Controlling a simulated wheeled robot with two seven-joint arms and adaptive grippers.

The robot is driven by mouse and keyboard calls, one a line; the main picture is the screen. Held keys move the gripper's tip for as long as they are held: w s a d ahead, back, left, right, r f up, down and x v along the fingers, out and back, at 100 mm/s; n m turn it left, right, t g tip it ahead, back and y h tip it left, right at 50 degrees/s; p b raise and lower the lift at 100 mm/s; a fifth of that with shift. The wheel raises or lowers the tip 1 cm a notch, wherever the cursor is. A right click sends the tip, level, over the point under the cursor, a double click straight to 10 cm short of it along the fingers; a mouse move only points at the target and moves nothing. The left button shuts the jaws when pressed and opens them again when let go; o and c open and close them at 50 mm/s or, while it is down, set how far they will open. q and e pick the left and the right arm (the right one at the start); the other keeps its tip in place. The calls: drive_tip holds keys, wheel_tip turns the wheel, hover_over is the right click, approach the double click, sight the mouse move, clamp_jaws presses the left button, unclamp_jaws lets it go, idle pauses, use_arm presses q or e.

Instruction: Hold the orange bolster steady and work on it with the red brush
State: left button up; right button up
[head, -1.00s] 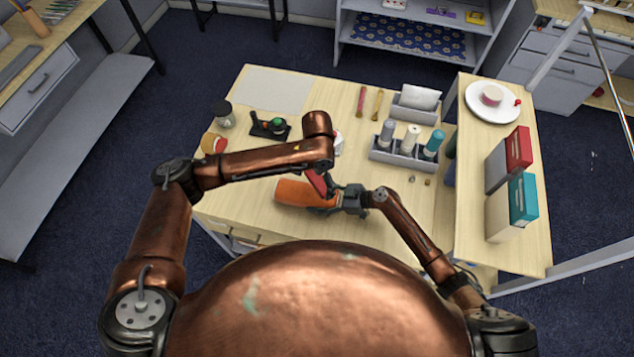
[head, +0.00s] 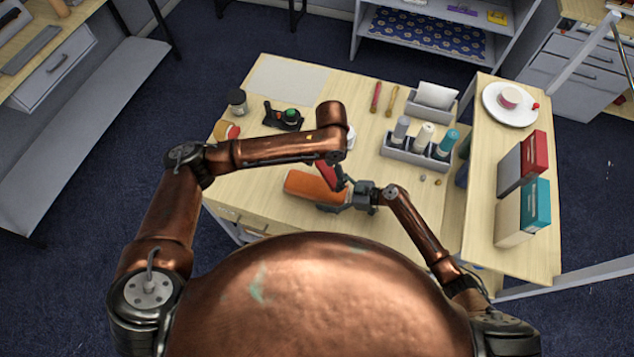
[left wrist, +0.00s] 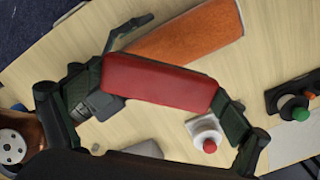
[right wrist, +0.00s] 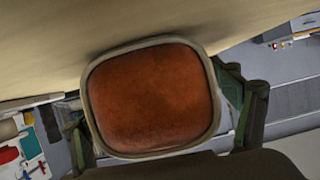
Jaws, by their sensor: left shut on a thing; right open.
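The orange bolster (head: 310,187) lies on the table in front of me. My right gripper (head: 355,194) is open at the bolster's right end. In the right wrist view its fingers stand on both sides of the bolster's end face (right wrist: 155,98), which has a pale rim. The bolster also shows in the left wrist view (left wrist: 190,40).
A grey holder (head: 412,155) with several bottles stands to the right behind the bolster. A black device with a green knob (head: 290,115) and a jar (head: 238,101) stand at the back left. A raised side shelf (head: 482,150) bounds the right. The table's front left is clear.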

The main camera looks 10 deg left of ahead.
sight(347, 193)
drive_tip(key=shift+r, duration=0.15)
drive_tip(key=v, duration=1)
drive_tip(key=shift+d, duration=0.25)
drive_tip(key=shift+v, duration=0.75)
drive_tip(key=shift+r, duration=0.15)
